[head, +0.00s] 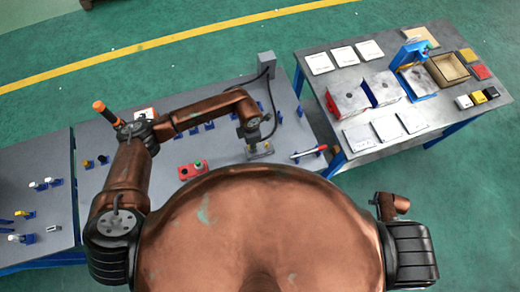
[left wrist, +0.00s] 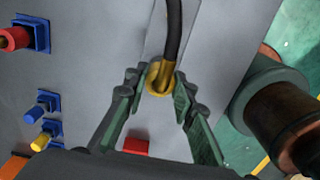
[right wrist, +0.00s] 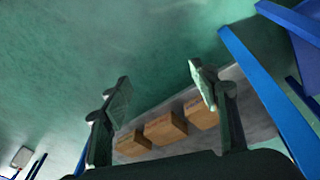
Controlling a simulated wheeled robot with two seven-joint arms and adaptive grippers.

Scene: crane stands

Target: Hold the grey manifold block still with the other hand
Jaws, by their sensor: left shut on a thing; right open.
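A small grey block (head: 262,154), which looks like the manifold block, lies on the grey bench below my left gripper (head: 253,140). In the left wrist view my left gripper (left wrist: 158,88) is shut on a brass-coloured hose fitting (left wrist: 158,80). A black hose (left wrist: 174,28) runs up from the fitting. The fingers hide part of the block in the head view; whether the fitting touches it I cannot tell.
A grey box (head: 266,58) with the black hose stands at the bench's back. Blue pegs line the bench.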

